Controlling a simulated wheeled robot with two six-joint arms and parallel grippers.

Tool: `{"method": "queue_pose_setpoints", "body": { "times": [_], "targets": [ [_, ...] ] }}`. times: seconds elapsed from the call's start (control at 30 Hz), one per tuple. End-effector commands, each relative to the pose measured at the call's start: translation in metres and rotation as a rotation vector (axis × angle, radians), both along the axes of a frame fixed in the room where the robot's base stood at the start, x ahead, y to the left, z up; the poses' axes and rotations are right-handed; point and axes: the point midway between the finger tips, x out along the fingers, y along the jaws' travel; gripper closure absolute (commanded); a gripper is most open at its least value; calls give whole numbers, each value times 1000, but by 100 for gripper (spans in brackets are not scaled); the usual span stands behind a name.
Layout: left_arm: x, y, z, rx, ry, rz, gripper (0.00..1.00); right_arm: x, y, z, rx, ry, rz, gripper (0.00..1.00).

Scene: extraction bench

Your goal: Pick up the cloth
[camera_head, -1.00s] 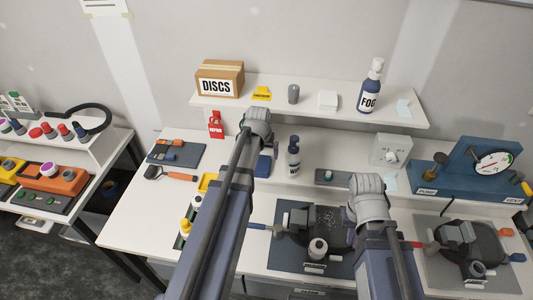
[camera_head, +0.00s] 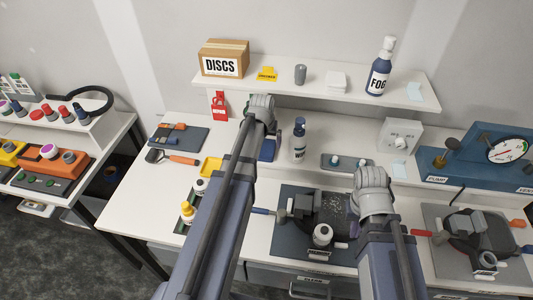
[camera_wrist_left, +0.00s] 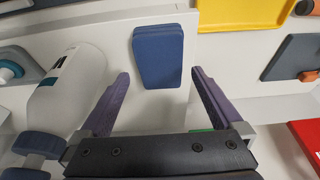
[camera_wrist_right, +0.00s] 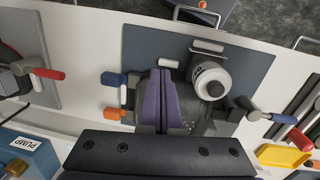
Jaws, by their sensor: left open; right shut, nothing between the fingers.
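The cloth (camera_wrist_left: 158,55) is a folded dark blue pad lying on the white bench. In the head view the cloth (camera_head: 267,150) shows partly behind my left arm. My left gripper (camera_wrist_left: 160,74) is open and empty, its two purple fingers on either side of the cloth's near end in the picture. They appear apart from the cloth; the height between them is hard to judge. My right gripper (camera_wrist_right: 161,75) is shut and empty above the dark round device on the grey-blue mat.
A white bottle (camera_wrist_left: 70,90) stands close left of my left gripper; it also shows in the head view (camera_head: 298,143). A yellow tray (camera_wrist_left: 245,12) and a red item (camera_wrist_left: 308,140) are nearby. A shelf (camera_head: 318,91) with a box and fog bottle runs behind.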

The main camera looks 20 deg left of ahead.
Motion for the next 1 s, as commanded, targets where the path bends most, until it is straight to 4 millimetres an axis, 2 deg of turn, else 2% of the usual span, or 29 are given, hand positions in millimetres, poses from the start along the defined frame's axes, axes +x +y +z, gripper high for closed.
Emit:
{"method": "queue_pose_setpoints", "body": {
  "times": [0.03,0.2,1.0],
  "targets": [
    [3,2,-14,0,0,0,0,0,0,-14,0,0,2,100],
    [8,3,-29,0,0,0,0,0,0,-29,-1,0,5,100],
    [8,3,-33,0,0,0,0,0,0,-33,-1,0,5,100]
  ]
}}
